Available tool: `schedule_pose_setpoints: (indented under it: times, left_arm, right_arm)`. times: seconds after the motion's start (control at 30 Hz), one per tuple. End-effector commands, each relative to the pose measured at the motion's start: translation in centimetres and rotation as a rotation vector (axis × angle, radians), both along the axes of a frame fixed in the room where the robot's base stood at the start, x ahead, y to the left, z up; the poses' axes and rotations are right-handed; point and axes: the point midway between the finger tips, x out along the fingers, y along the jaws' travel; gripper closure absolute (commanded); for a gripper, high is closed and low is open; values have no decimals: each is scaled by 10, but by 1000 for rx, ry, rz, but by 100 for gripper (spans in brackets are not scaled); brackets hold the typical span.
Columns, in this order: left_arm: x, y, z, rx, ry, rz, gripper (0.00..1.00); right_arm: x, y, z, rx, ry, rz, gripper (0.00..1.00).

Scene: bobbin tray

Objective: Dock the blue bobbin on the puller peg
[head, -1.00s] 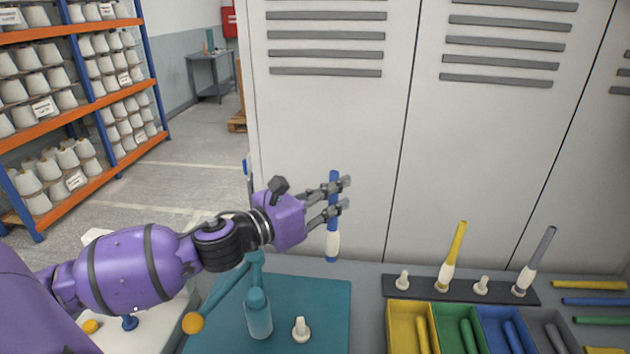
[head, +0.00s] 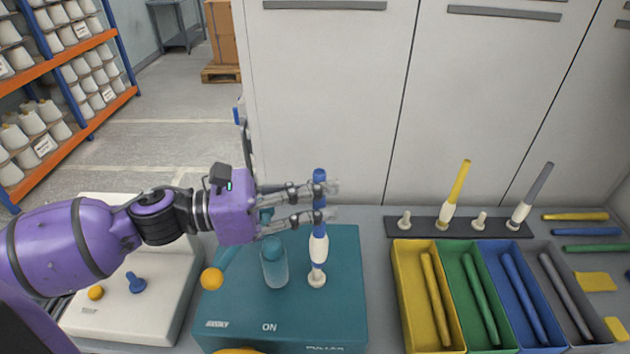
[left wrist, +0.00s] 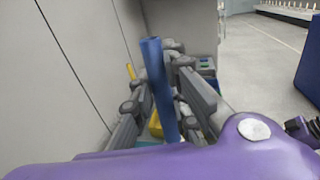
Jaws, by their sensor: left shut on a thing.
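The blue bobbin (head: 318,248), a blue tube with a white band low down, stands upright in the head view. My left gripper (head: 328,201) is shut on its upper blue part, coming in from the left. The bobbin's lower end is right at the white puller peg (head: 317,281) on the teal puller box (head: 228,302). I cannot tell whether it rests on the peg or sits just above it. The left wrist view shows the blue tube (left wrist: 160,85) between the fingers. My right gripper is not in view.
A teal bottle-shaped post (head: 274,262) stands just left of the peg. To the right are a dark peg strip (head: 461,228) with yellow and grey bobbins and several coloured bins (head: 404,292). A tall pale cabinet (head: 325,95) closes off the back.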

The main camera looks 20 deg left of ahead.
Motion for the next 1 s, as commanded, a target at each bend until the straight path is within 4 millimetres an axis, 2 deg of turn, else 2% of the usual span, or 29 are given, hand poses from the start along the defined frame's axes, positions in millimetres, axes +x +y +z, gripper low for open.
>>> schedule_pose_setpoints:
  times: [0.03, 0.1, 0.33, 0.57, 1.0]
  left_arm:
    - [0, 0, -12, -1, 11, 1, 100]
    - [0, 0, -20, -1, 11, 2, 100]
    - [0, 0, -37, -1, 6, 3, 100]
    - [0, 0, -40, -1, 2, 3, 100]
    - [0, 0, -40, 0, 0, 3, 100]
  right_arm:
    - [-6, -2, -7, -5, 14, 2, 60]
    - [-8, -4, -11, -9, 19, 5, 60]
    - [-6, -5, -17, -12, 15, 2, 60]
    - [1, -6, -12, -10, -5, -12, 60]
    - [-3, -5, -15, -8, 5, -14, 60]
